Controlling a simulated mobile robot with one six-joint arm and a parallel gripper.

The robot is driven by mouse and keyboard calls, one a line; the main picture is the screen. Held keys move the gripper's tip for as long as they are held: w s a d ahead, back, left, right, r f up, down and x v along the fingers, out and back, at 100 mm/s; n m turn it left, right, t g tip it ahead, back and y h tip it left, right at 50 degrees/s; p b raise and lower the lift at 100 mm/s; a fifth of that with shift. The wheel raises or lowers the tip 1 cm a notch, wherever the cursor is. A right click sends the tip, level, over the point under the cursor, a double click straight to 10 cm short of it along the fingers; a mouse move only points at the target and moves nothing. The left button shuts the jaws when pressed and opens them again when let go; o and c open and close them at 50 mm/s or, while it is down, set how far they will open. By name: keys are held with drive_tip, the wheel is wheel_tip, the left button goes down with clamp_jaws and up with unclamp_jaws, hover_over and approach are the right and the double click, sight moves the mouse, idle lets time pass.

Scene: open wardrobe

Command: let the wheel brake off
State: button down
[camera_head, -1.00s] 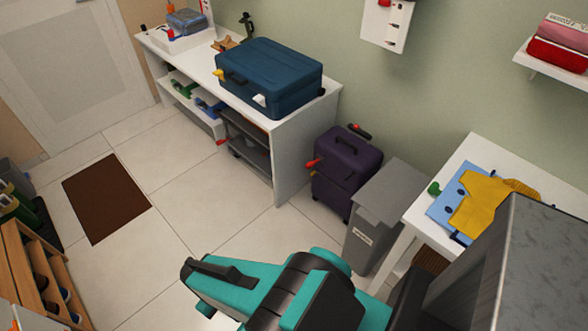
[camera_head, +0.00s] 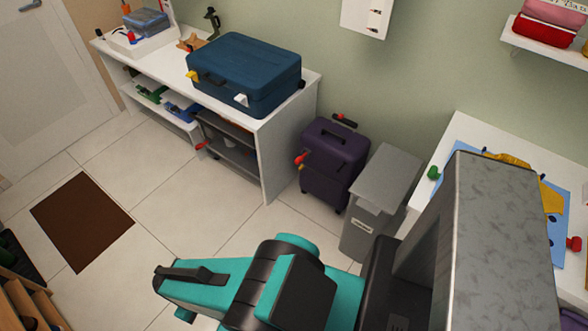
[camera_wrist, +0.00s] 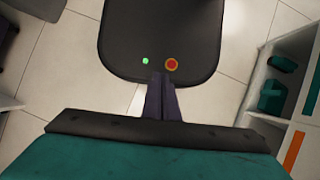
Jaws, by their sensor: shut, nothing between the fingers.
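The purple wheeled suitcase (camera_head: 331,166) stands upright on the floor beside the white counter. A red lever (camera_head: 301,160) sticks out at its left side, and a dark bar with a red end (camera_head: 345,121) shows above its top. A grey shelf cart (camera_head: 228,144) stands under the counter, with a small red lever (camera_head: 201,145) at its left edge. I cannot tell which of these is the wheel brake. My gripper (camera_wrist: 165,85) is shut and empty in the wrist view, apart from all of them. Its fingers are not seen in the head view.
A grey bin (camera_head: 380,200) stands right of the suitcase, close to a white table (camera_head: 478,130). A blue suitcase (camera_head: 245,75) lies on the counter (camera_head: 290,100). A brown mat (camera_head: 82,222) lies on open tiled floor. A wooden rack (camera_head: 20,300) is at the lower left.

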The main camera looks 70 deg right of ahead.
drive_tip(key=w+d+f+n+h+b, duration=0.25)
drive_tip(key=d+f+b, duration=0.35)
drive_tip(key=d, duration=0.4)
drive_tip(key=w+d+f+n+t+h+b, duration=0.1)
drive_tip(key=w+d+f+n+h+b, duration=0.2)
drive_tip(key=d+b, duration=0.65)
drive_tip(key=w+d+f+n+h+b, duration=0.1)
drive_tip(key=w+d+f+h+b, duration=0.15)
drive_tip(key=d+f+b, duration=0.65)
drive_tip(key=s+d+n+h+b, duration=0.2)
drive_tip(key=d+b, duration=0.6)
drive_tip(key=d, duration=0.5)
drive_tip(key=s+d+r+n+h+b, duration=0.1)
drive_tip(key=d+n+h+b, duration=0.4)
drive_tip(key=d+b, duration=0.3)
drive_tip(key=s+d+n+h+b, duration=0.2)
drive_tip(key=d+b, duration=0.6)
drive_tip(key=d, duration=0.9)
drive_tip(key=shift+s+d+r+n+h, duration=0.3)
drive_tip(key=shift+n+h, duration=0.4)
drive_tip(key=shift+n, duration=0.45)
drive_tip(key=shift+d, duration=0.1)
